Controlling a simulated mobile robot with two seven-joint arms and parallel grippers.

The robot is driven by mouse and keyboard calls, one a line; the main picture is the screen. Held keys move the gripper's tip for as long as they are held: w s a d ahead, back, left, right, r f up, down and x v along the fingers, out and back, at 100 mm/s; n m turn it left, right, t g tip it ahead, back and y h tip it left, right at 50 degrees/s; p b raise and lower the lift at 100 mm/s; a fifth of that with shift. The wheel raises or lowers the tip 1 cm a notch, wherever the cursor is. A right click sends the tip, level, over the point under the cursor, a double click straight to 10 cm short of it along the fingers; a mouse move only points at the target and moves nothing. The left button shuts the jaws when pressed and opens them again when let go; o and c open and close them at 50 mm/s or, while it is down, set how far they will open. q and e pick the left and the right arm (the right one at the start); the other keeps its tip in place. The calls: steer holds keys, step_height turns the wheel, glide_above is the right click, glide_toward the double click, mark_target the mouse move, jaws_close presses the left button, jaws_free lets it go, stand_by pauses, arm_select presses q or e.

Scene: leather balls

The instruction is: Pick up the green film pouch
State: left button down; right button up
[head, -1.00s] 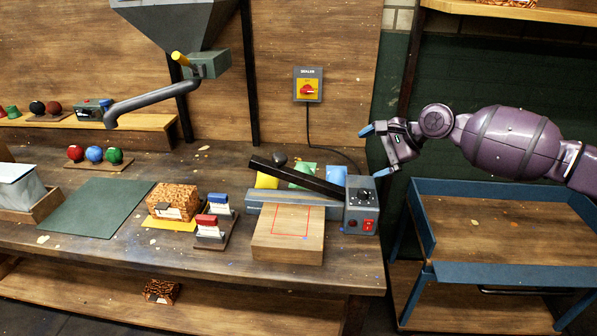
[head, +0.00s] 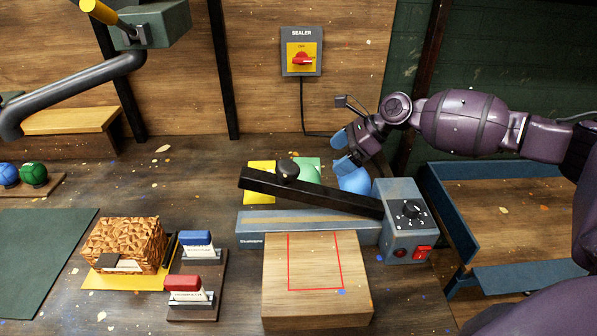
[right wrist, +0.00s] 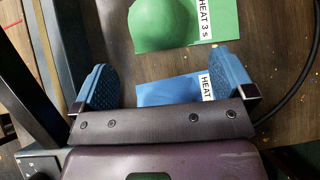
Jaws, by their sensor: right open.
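The green film pouch (head: 310,166) lies on the bench behind the sealer's raised black arm, which partly hides it. In the right wrist view the green pouch (right wrist: 185,20) has a rounded bulge and a white label reading "HEAT 3 s", and it runs off the top edge. My right gripper (head: 341,151) is open and empty, right of the green pouch and above the blue pouch (head: 353,180). In the right wrist view the blue pouch (right wrist: 165,91) shows between the fingers (right wrist: 162,80), with the green pouch beyond the fingertips. My left gripper is not in view.
The sealer (head: 405,222) with its slanted black arm (head: 320,194) stands in front of the pouches. A yellow pouch (head: 260,178) lies left of the green one. A cable runs along the bench behind. A wooden block (head: 317,285) stands in front of the sealer.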

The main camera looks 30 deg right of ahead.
mark_target(309, 176)
steer(key=shift+w+a+f, duration=0.1)
steer(key=shift+a+f, duration=0.25)
steer(key=x, duration=0.3)
steer(key=shift+a+f+b, duration=0.15)
steer(key=shift+f+b, duration=0.05)
steer(key=shift+b, duration=0.2)
steer(key=shift+w+a+f, duration=0.25)
steer(key=shift+a+f, duration=0.15)
steer(key=shift+a, duration=0.05)
steer(key=shift+w+a+f, duration=0.1)
steer(key=shift+a+f, duration=0.15)
steer(key=shift+f, duration=0.05)
steer(key=b+x, duration=0.1)
steer(key=x, duration=0.2)
steer(key=shift+a+f, duration=0.15)
steer(key=shift+w+a+f, duration=0.15)
steer(key=shift+w, duration=0.05)
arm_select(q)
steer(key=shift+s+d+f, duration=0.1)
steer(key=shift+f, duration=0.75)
